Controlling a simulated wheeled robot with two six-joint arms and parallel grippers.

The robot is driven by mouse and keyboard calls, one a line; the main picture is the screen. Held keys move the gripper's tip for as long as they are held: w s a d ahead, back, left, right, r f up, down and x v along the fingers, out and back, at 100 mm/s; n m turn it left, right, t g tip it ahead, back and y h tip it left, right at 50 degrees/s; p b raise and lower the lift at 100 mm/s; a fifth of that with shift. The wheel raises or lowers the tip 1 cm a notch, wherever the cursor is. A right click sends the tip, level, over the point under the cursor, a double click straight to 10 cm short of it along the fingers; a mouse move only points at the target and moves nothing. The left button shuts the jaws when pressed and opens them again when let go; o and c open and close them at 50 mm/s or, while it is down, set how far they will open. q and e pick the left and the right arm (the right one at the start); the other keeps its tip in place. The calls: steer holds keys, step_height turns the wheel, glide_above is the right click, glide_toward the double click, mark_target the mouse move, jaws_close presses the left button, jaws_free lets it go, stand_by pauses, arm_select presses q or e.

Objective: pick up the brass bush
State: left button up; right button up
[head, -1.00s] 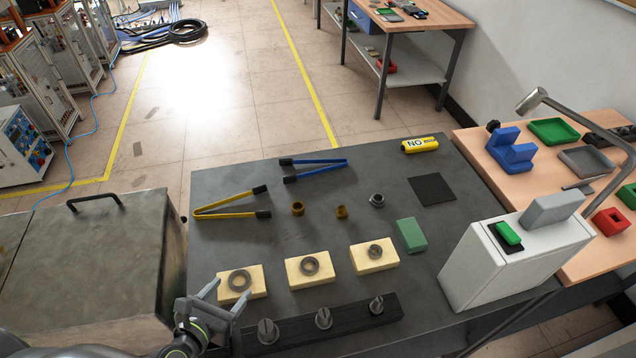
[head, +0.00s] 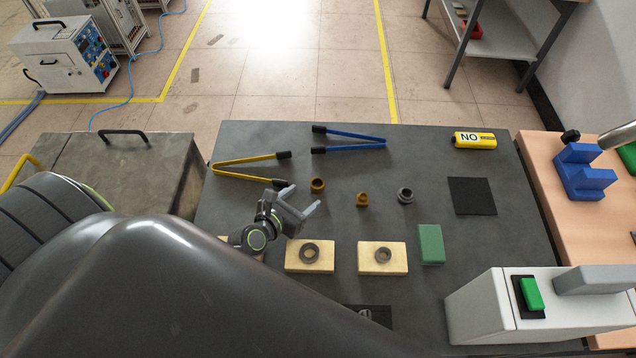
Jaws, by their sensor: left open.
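Two small brass-coloured hollow pieces stand upright on the dark grey table (head: 240,150): a wider, browner bush (head: 317,184) on the left and a smaller, yellower bush (head: 362,199) on its right. I cannot tell for certain which one the task names. A grey metal bush (head: 405,195) stands further right. My left gripper (head: 301,196) is open and empty, its fingers pointing toward the browner bush, just short of it in the picture. Nothing is between the fingers. My right gripper is not in view.
Yellow tongs (head: 250,165) and blue tongs (head: 350,140) lie behind the bushes. Cream blocks with grey rings (head: 310,268) (head: 383,270) and a green block (head: 430,244) are in front. A white heater (head: 485,310) stands at right. My left arm hides the front left.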

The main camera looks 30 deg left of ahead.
mark_target(321, 181)
arm_select(q)
steer(key=shift+x, duration=1.15)
steer(key=shift+w+f, duration=0.1)
steer(key=shift+w, duration=0.25)
steer(key=x, duration=0.4)
steer(key=shift+w, duration=0.55)
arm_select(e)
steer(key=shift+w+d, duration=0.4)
arm_select(q)
steer(key=c, duration=1.1)
steer(key=shift+r+p, duration=2.7)
steer(key=shift+r, duration=2.4)
steer(key=shift+c, duration=0.2)
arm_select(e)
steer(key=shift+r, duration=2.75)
